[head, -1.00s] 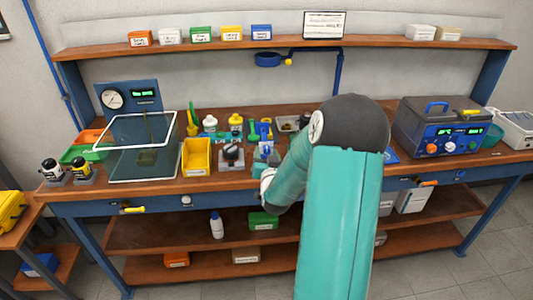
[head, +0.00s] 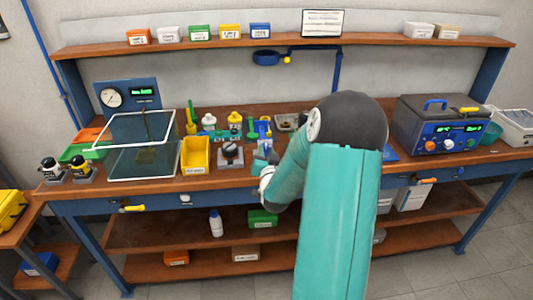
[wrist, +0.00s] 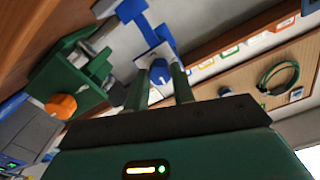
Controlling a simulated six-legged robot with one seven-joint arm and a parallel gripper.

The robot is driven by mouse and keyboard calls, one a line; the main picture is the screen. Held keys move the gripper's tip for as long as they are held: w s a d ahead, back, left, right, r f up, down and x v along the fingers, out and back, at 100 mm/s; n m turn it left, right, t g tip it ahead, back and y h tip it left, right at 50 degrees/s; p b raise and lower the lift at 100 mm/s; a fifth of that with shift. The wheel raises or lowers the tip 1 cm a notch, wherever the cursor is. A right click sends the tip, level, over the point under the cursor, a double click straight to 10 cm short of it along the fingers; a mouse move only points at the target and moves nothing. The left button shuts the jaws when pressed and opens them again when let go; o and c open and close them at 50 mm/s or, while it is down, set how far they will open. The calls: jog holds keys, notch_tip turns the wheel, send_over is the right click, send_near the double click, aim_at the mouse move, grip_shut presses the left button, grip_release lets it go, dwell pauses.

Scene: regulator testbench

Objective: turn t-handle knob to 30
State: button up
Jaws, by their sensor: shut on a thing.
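My gripper (wrist: 162,80) shows in the wrist view with its two green fingers closed around a small blue part, which looks like the T-handle knob (wrist: 157,72). A pale plate and blue pieces stand just beyond the fingertips. The fingers hide much of the part, and I cannot read any scale or mark on it. In the head view the blue fixture (head: 262,154) sits near the bench's front edge, beside my arm, which hides part of this spot. The fingertips cannot be made out there.
A green block (wrist: 70,70) with an orange knob (wrist: 61,106) is close left of my fingers in the wrist view. In the head view a dark round knob on a grey base (head: 230,154) and a yellow bin (head: 195,155) stand left of my arm. A shelf runs above the bench.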

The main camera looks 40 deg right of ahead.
jog(key=m, duration=0.4)
jog(key=shift+m, duration=0.3)
jog(key=m, duration=0.3)
jog(key=shift+m, duration=0.3)
jog(key=m, duration=0.4)
jog(key=shift+m, duration=2.4)
jog(key=o, duration=1)
jog(key=shift+a, duration=0.1)
